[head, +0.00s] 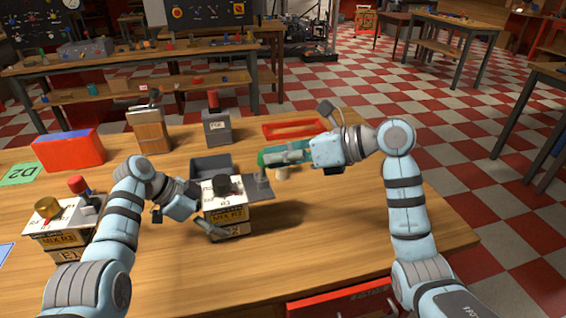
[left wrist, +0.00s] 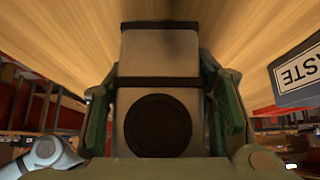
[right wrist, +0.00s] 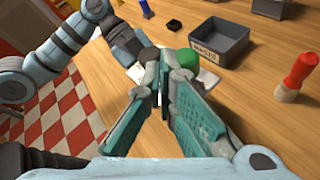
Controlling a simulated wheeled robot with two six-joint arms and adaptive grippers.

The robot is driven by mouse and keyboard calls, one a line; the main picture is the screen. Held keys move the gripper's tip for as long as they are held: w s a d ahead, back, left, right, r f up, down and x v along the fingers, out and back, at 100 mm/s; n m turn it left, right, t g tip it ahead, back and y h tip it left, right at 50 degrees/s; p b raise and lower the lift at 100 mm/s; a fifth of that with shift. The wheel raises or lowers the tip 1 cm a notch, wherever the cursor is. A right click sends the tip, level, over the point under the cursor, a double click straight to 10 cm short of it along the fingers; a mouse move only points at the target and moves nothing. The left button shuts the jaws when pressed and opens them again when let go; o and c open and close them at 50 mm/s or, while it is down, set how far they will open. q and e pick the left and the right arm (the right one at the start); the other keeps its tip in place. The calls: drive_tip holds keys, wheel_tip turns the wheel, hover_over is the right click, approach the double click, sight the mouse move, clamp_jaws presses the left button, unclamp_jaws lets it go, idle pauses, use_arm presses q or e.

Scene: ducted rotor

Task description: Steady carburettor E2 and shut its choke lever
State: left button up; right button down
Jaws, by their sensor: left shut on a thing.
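Carburettor E2 (head: 228,222) is a boxy unit with white labels and a black top knob (head: 222,186), upright on the bench. My left gripper (head: 194,203) is shut on it from the left; in the left wrist view its green pads flank a pale body (left wrist: 158,62) with a dark round disc. The choke lever (head: 262,160) has a green knob and stands on the grey plate at the carburettor's right side. Its knob also shows in the right wrist view (right wrist: 188,58). My right gripper (right wrist: 160,65) has its fingertips together, beside the knob; whether they touch it is unclear.
A grey waste tray (right wrist: 216,45) lies behind the carburettor. A red-and-wood peg (right wrist: 298,72) stands near my right gripper. Carburettor E1 (head: 62,240) stands at left, beyond my left arm. A red tray (head: 292,128) lies behind. The front right bench is clear.

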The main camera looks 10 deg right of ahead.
drive_tip(key=s+a+v, duration=0.1)
drive_tip(key=s+v, duration=0.1)
drive_tip(key=v, duration=1)
drive_tip(key=s+f+m+y, duration=0.2)
drive_tip(key=s+f+m, duration=0.1)
drive_tip(key=f+m, duration=0.3)
drive_tip(key=s+f+m+y, duration=0.1)
drive_tip(key=s+f+m, duration=0.25)
drive_tip(key=f, duration=0.45)
drive_tip(key=w+d+r+m+t, duration=0.35)
drive_tip(key=w+m+t, duration=0.25)
drive_tip(key=m, duration=0.2)
drive_tip(key=x, duration=1.4)
drive_tip(key=shift+a+h, duration=0.25)
drive_tip(key=shift+h, duration=0.05)
drive_tip(key=shift+r, duration=0.1)
